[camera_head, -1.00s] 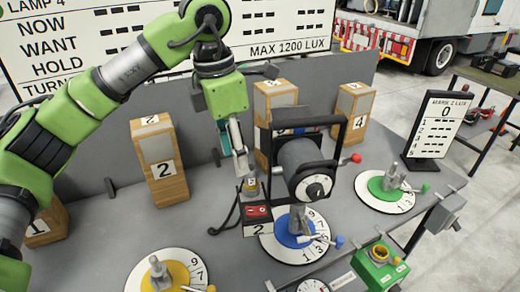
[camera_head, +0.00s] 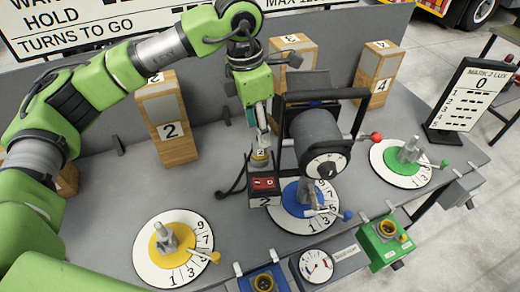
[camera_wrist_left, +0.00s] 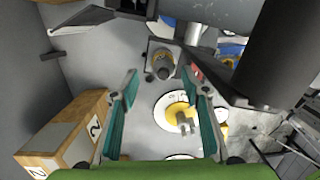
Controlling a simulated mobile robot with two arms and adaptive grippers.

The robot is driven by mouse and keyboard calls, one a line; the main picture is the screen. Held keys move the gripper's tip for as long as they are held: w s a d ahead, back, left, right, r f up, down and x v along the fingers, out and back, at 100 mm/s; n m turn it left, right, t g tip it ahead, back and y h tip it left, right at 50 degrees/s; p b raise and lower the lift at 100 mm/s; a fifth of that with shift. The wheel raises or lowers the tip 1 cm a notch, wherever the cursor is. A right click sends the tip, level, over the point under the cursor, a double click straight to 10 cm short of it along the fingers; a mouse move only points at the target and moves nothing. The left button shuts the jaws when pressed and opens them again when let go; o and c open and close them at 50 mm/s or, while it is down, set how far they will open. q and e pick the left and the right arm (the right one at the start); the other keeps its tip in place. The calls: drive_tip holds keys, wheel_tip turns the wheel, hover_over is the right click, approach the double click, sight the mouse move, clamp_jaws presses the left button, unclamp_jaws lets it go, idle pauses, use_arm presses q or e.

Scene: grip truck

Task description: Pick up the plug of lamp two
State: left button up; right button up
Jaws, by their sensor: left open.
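The plug of lamp two (camera_head: 261,157), a small grey cylinder with a yellow band and a 2 label, stands upright on the red-topped block marked 2 (camera_head: 264,185). In the left wrist view the plug (camera_wrist_left: 161,65) shows beyond the fingertips, roughly centred between them. My left gripper (camera_head: 260,139) points down just above the plug in the head view. Its teal fingers are spread wide and empty in the left wrist view (camera_wrist_left: 167,84). In the head view its fingers overlap the plug's top, so I cannot tell the exact gap. My right gripper is not in view.
A dark-framed grey lamp drum (camera_head: 313,130) stands close right of the gripper. The blue dial (camera_head: 300,197) lies beside the block; the yellow dial (camera_head: 172,252) is at front left. Wooden block 2 (camera_head: 166,125) stands behind left.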

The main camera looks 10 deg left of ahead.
use_arm(q)
drive_tip(key=f+p, duration=0.1)
drive_tip(key=f, duration=0.1)
drive_tip(key=f+p, duration=0.2)
drive_tip(key=shift+s+d, duration=0.2)
drive_tip(key=shift+w+f, duration=0.1)
drive_tip(key=shift+f, duration=0.35)
clamp_jaws()
